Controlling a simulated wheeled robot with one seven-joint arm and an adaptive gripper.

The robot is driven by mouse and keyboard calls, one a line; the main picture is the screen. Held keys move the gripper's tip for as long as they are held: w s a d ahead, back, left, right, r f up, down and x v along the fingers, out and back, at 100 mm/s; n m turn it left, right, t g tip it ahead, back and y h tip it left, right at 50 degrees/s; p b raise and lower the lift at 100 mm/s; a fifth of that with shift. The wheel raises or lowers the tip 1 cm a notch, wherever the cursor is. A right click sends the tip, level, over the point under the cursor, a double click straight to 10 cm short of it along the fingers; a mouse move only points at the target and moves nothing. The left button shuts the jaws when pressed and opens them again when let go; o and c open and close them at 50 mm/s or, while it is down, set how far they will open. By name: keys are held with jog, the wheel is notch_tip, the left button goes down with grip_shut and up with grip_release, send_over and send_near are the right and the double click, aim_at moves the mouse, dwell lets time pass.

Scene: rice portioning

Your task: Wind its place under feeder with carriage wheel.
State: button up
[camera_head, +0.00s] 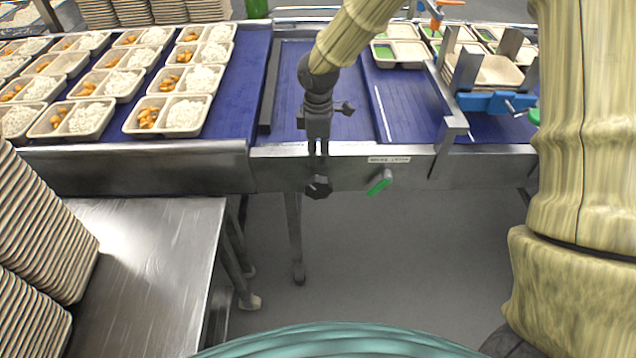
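My gripper (318,155) points down at the front edge of the conveyor, in the middle of the view. Its dark fingers look narrow, and I cannot tell whether they are open or shut. A black lobed wheel (318,187) shows right at or just below the fingertips, in front of the steel front rail; contact is unclear. A pale tray (490,70) sits between upright metal plates by a blue bracket (487,102) at the right of the belt. An orange part (436,14) shows above it at the top edge; the feeder cannot be clearly made out.
A green lever (379,183) sits on the front rail (410,170), right of the wheel. Trays with rice and orange food (170,116) fill the left belt; trays with green contents (397,54) stand at right. Stacked trays (40,235) are on the steel table (150,270). Floor below is clear.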

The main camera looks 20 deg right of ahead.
aim_at(318, 178)
jog(key=shift+f+p, duration=0.6)
jog(key=shift+f, duration=4.75)
jog(key=shift+c, duration=0.2)
jog(key=c, duration=0.7)
